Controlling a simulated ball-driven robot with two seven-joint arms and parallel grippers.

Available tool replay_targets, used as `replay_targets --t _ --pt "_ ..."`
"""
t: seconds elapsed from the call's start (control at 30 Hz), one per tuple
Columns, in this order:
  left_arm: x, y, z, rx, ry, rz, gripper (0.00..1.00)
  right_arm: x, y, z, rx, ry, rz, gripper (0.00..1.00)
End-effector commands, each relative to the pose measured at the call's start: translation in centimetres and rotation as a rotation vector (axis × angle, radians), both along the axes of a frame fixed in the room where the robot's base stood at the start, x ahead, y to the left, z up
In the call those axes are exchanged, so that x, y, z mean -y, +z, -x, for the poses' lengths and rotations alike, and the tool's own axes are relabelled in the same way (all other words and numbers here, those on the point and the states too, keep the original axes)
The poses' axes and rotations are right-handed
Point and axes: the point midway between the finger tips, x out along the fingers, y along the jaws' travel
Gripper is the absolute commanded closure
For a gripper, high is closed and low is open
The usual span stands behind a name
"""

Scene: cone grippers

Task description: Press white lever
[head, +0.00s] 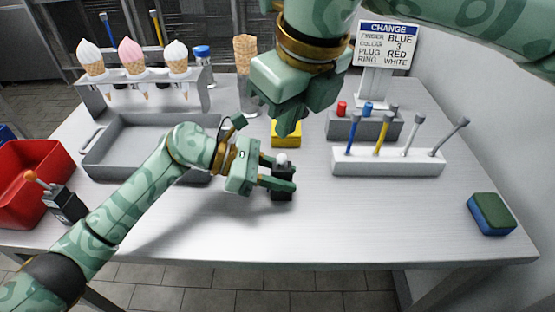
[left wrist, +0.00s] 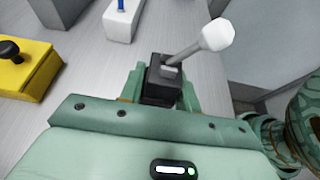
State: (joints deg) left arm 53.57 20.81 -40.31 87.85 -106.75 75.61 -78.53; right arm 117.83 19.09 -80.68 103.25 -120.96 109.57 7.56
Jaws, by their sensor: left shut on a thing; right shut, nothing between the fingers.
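The white lever has a white knob (head: 281,158) on a small black base (head: 283,192) near the middle of the table. In the left wrist view, the grey-white lever (left wrist: 205,42) leans up and right from its black base (left wrist: 158,90). My left gripper (head: 282,181) comes from the left and is shut on the black base, a finger on each side of it. The knob stands free above the fingers. My right gripper (head: 288,122) hangs above and behind the lever, shut and empty, in front of a yellow box (head: 287,138).
A grey tray (head: 110,168) and a cone rack (head: 105,101) stand at the left. A red bin (head: 22,165) and an orange-knobbed lever (head: 66,205) are farther left. A white holder (head: 385,167), a sign (head: 386,45) and a sponge (head: 491,214) are right. The front table is clear.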

Motion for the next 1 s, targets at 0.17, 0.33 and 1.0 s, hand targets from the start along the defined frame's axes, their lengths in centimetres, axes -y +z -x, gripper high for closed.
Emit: replay_targets --t 0.17,0.33,1.0 --pt "0.02 0.04 0.0 0.0 0.0 0.001 0.93 0.01 -0.15 0.08 -0.104 -0.523 -0.102 1.0" --pt "0.01 0.04 0.0 0.0 0.0 0.001 0.93 0.09 -0.18 0.15 -0.173 -0.907 -0.176 1.0" --pt "0.01 0.05 0.0 0.001 0.0 0.001 0.93 0.03 -0.7 0.06 -0.211 -1.145 -0.224 1.0"
